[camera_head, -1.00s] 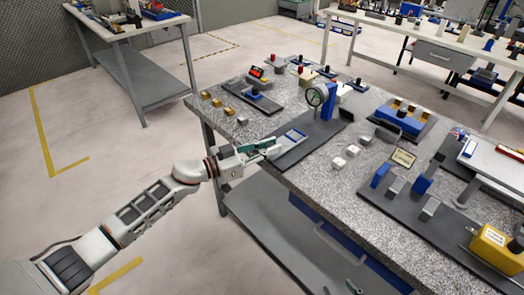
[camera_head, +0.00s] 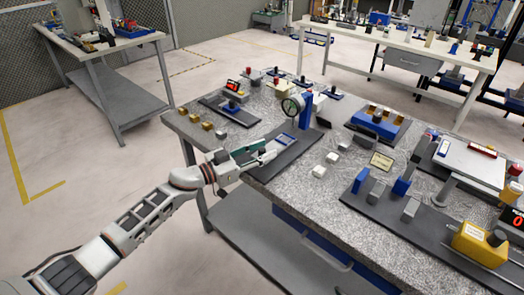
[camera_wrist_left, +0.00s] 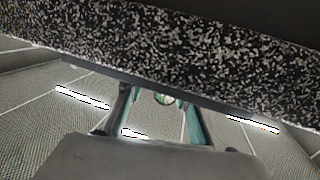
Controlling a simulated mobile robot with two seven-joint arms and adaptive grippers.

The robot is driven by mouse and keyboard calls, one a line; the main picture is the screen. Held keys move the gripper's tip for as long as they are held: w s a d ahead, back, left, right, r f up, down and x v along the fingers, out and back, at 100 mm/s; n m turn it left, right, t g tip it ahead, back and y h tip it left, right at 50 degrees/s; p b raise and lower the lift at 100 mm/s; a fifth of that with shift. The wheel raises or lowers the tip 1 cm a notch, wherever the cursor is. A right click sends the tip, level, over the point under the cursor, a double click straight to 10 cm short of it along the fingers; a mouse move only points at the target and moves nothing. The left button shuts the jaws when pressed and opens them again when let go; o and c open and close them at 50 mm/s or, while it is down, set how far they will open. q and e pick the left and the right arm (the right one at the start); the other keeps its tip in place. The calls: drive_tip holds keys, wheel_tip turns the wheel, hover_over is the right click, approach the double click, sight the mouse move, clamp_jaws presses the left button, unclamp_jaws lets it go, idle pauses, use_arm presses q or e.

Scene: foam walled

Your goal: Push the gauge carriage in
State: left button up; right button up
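The carriage is not clear there. My right gripper is not in view.
Small white blocks (camera_head: 319,171) lie right of the strip. Small brass blocks (camera_head: 207,125) lie to its left. A blue fixture (camera_head: 375,125) and a yellow box (camera_head: 480,244) stand farther right. The speckled table top (camera_head: 300,200) is bare near its front edge.

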use_arm(q)
drive_tip(key=v, duration=1.2)
